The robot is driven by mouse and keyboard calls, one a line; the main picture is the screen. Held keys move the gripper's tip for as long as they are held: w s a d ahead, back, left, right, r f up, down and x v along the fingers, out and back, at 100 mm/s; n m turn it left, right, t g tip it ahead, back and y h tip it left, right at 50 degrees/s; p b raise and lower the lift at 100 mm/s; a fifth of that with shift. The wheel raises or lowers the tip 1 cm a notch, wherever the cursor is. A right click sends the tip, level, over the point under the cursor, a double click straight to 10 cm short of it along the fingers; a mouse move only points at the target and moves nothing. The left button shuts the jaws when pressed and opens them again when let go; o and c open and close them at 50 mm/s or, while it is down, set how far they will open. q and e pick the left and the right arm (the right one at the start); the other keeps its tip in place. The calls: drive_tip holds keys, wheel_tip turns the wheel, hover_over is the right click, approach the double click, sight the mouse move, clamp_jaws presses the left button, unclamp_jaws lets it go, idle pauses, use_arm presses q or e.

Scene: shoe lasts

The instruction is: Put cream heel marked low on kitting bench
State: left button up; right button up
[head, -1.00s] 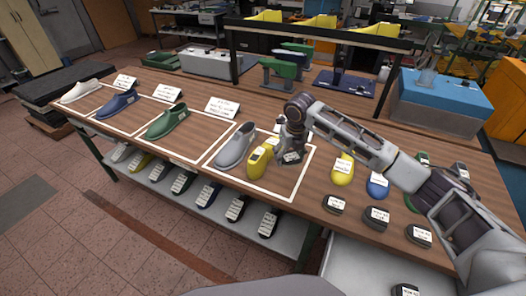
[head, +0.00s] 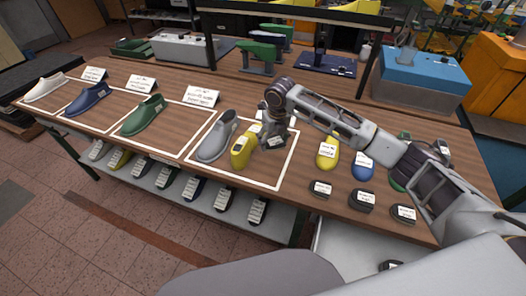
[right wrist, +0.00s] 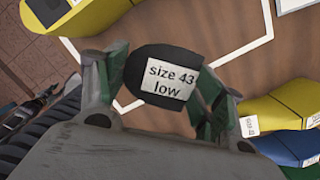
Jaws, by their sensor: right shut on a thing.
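My right gripper (head: 274,132) is shut on a dark heel block (right wrist: 150,60) with a white label reading "size 43 low". The block's visible top is black; I see no cream on it. In the head view the gripper is over the right part of a white-outlined area on the wooden kitting bench (head: 215,185), just right of a yellow shoe last (head: 241,152). A grey last (head: 215,140) stands left of the yellow one. I cannot tell whether the held block touches the bench. My left gripper is not in view.
Dark labelled heel blocks (head: 361,199) sit at the bench's front right, near a yellow last (head: 327,155) and a blue last (head: 362,166). Green (head: 142,115), blue (head: 88,98) and cream (head: 46,87) lasts stand left. Several labelled blocks fill the lower shelf (head: 150,180).

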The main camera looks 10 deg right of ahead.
sight(273, 143)
drive_tip(key=shift+f, duration=1.7)
drive_tip(key=shift+f+p, duration=0.45)
drive_tip(key=shift+f, duration=2.05)
drive_tip(key=shift+f, duration=0.1)
drive_tip(key=o, duration=1)
drive_tip(key=r, duration=0.4)
drive_tip(key=s+r, duration=0.1)
drive_tip(key=r, duration=0.7)
drive_tip(key=shift+s+d+b, duration=0.15)
drive_tip(key=shift+s+b, duration=0.25)
